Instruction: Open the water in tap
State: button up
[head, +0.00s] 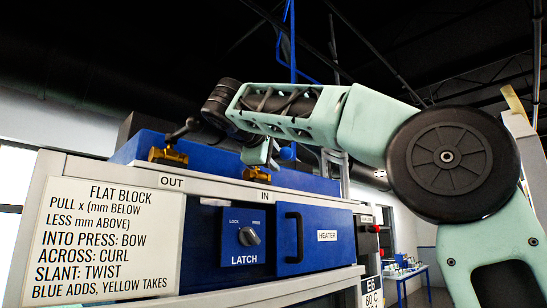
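The brass tap above the IN label (257,174) stands on the top edge of the blue and grey machine. Its handle is hidden or cannot be told apart from my gripper. My gripper (262,154) is right above and touching or nearly touching this tap in the picture. Its fingertips are small and partly covered, so I cannot tell whether they are open or shut. A second brass tap (168,155) with a black lever (184,131) stands to the left, above the OUT label (171,182).
Below the taps is a latch panel with a dark knob (249,236). To its right is a blue heater door (318,241) with a black handle. A white text sign (103,232) covers the left front. A blue table (408,273) stands far back right.

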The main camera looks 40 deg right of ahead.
dwell(0.3)
jog(key=b+v, duration=0.1)
jog(key=v, duration=1.6)
jog(key=shift+s, duration=0.2)
jog(key=shift+r, duration=0.1)
